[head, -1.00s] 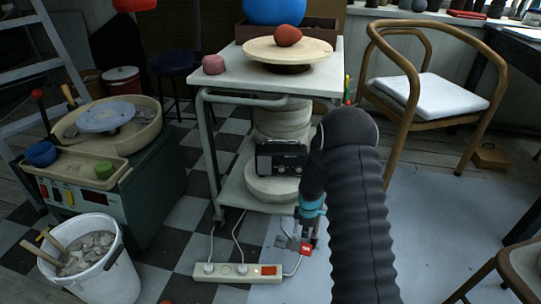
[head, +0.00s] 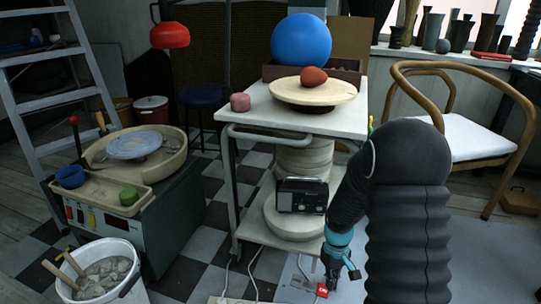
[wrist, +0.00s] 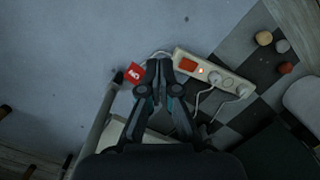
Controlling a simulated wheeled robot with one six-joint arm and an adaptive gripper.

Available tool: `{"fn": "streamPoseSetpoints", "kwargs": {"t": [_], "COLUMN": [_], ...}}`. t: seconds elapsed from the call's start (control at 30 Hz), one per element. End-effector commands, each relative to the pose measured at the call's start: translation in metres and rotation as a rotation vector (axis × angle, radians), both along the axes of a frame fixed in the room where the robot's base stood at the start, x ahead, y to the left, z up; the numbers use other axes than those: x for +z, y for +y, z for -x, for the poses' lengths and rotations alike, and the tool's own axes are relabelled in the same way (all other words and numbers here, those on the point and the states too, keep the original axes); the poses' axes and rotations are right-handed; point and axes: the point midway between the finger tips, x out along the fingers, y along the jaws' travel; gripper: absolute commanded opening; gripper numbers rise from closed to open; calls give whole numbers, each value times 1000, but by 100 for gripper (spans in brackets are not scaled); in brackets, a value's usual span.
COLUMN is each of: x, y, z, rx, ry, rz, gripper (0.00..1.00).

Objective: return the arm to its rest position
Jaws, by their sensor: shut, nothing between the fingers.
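My gripper (head: 335,284) hangs at the lower middle right of the head view, pointing down, just right of the trolley's lower shelf. In the wrist view my gripper (wrist: 158,64) has its fingers together with nothing between them. It is over the floor near a red tag (wrist: 134,73) and a power strip (wrist: 214,78). My dark ribbed arm covers part of the floor and the chair in the head view.
The white trolley (head: 345,124) carries a round board (head: 290,93) with a red-brown lump (head: 313,76), a pink lump (head: 240,102) and a blue ball (head: 301,40). A radio (head: 302,196) sits below. A wooden chair (head: 399,72) stands right; a pottery wheel (head: 176,154) and bucket (head: 132,272) stand left.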

Motion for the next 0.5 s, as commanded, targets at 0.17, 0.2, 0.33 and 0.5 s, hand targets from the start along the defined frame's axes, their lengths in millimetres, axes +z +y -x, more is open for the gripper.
{"fn": "streamPoseSetpoints", "kwargs": {"t": [0.17, 0.2, 0.33, 0.5], "x": [70, 83, 125, 175], "y": [3, 4, 6, 9], "z": [24, 31, 50, 78], "rx": [-132, -159, -236, -314], "ry": [-46, -56, -97, -161], "rz": [26, 31, 40, 45], "gripper": [0, 0, 0, 0]}}
